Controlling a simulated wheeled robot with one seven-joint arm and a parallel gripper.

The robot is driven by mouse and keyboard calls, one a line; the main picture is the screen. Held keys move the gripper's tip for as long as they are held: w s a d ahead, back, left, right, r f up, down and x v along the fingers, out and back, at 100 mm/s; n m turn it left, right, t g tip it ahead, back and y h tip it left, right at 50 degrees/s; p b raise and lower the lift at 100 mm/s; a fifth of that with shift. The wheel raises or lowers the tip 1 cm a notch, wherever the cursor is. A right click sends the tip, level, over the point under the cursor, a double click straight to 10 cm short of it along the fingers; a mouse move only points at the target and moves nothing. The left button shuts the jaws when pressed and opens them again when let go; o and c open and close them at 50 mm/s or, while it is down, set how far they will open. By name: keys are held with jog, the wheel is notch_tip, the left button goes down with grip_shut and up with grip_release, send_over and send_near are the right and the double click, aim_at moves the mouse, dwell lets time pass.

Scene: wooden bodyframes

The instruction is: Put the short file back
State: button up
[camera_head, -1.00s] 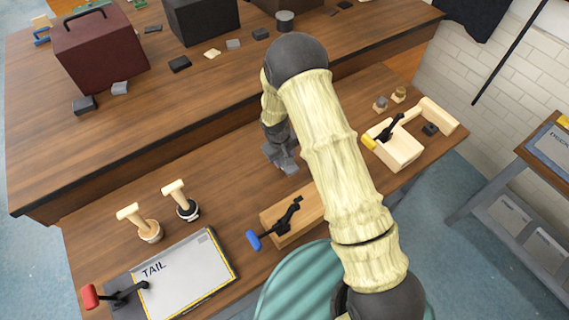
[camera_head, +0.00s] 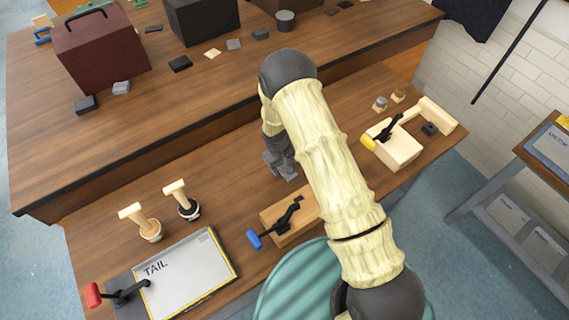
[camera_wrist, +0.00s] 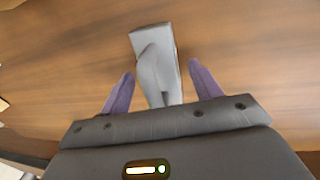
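My gripper (camera_wrist: 158,70) is open in the wrist view, with a purple finger on each side. Between the fingers is a grey piece (camera_wrist: 152,76) with a narrow rounded body, and a flat grey rectangular block (camera_wrist: 168,42) lies under or behind it above the wood surface. A gap shows on both sides, so neither finger seems to touch it. I cannot tell whether this piece is the short file. In the head view my gripper (camera_head: 280,166) points down over the middle of the near bench; what is under it is hidden.
The bench (camera_head: 115,205) holds a blue-handled clamp on a wooden block (camera_head: 290,217), a yellow-handled clamp block (camera_head: 398,152), two wooden-handled tools (camera_head: 140,222) (camera_head: 182,200) and a TAIL plate (camera_head: 190,275). A raised bench (camera_head: 190,110) with boxes stands behind.

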aim_at(281, 170)
jog(key=shift+r, duration=0.15)
jog(key=shift+w+a+r, duration=0.15)
jog(key=shift+r, duration=0.4)
notch_tip(281, 170, up, 11)
jog(key=s+a+b, duration=0.1)
jog(key=b, duration=0.2)
jog(key=shift+s+f, duration=0.2)
jog(key=shift+a, duration=0.1)
jog(key=s+d+r+m+t+y, duration=0.1)
jog(key=s+d+r+m, duration=0.5)
jog(key=s+d+r, duration=0.9)
jog(key=shift+s+d+r+m+t, duration=0.15)
jog(key=shift+s+d+m+t, duration=0.2)
jog(key=shift+s+d, duration=0.8)
